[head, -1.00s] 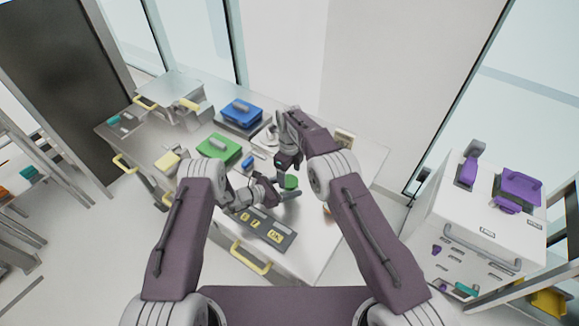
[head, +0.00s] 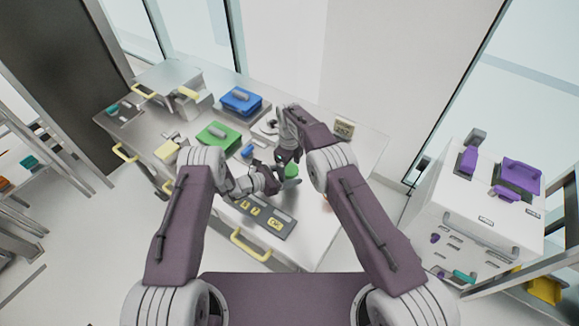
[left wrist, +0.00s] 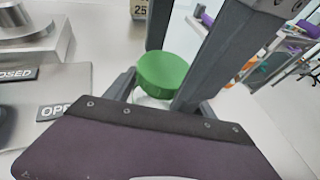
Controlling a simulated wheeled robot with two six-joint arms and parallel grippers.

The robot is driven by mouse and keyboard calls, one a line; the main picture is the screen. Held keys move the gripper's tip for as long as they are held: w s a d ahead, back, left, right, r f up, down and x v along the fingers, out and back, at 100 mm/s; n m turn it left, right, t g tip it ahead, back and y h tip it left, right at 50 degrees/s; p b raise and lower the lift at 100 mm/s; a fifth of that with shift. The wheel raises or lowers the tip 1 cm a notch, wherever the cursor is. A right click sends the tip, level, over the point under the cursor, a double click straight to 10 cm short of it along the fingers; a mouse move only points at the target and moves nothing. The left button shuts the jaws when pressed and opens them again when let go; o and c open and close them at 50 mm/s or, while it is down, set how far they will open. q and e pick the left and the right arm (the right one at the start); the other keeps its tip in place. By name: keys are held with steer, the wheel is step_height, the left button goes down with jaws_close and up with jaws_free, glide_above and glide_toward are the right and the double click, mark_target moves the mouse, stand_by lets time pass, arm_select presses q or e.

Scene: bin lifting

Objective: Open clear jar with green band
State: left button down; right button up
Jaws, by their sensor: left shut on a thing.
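The clear jar (left wrist: 150,101) has a round green lid (left wrist: 163,72) and stands upright in the left wrist view; its body is mostly hidden behind my left gripper. The green lid also shows in the head view (head: 291,170). My left gripper (head: 284,181) is shut around the jar's body, below the lid. My right gripper (head: 284,158) is just above the jar in the head view. Its dark fingers come down on either side of the lid in the left wrist view; I cannot tell whether they press on it.
A sign panel (head: 244,217) lies at the table's front. A green box (head: 218,136) and a blue box (head: 240,101) stand farther back left. A number block (head: 344,128) stands at the back right. A white cabinet (head: 480,225) with purple items stands right of the table (head: 345,190).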

steer(key=shift+r, duration=2.3)
arm_select(q)
steer(key=shift+c, duration=1.2)
jaws_free()
